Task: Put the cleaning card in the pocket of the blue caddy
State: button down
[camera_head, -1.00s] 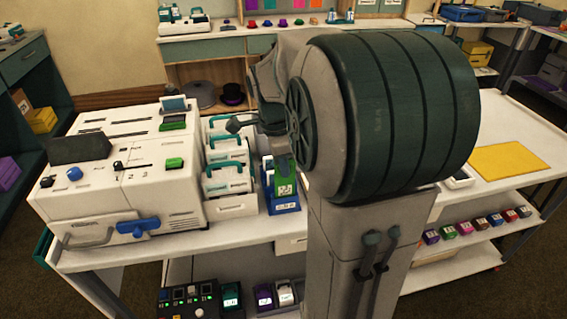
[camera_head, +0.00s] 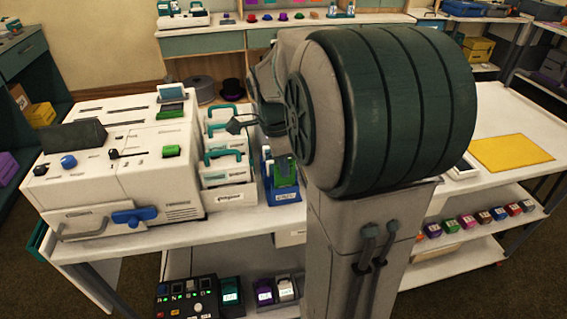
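The blue caddy (camera_head: 287,196) stands on the white cart top, right of the white trays and just left of my column. A green card-like piece (camera_head: 283,176) shows upright at the caddy, overlapping it in the picture. I take it for the cleaning card, but cannot tell whether it sits in the pocket or in front of it.
A large white machine (camera_head: 120,175) fills the cart's left side. White trays with teal handles (camera_head: 225,168) stand between it and the caddy. A yellow mat (camera_head: 511,153) lies on the right, with free cart top around it. A control box (camera_head: 187,298) is on the lower shelf.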

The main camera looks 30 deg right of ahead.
jog(key=shift+f, duration=0.45)
jog(key=c, duration=1.6)
grip_release()
jog(key=shift+o, duration=0.2)
notch_tip(320, 180, up, 14)
jog(key=a, duration=0.1)
jog(key=shift+w+a+f+p, duration=0.2)
jog(key=shift+a+p, duration=0.1)
jog(key=shift+p, duration=0.15)
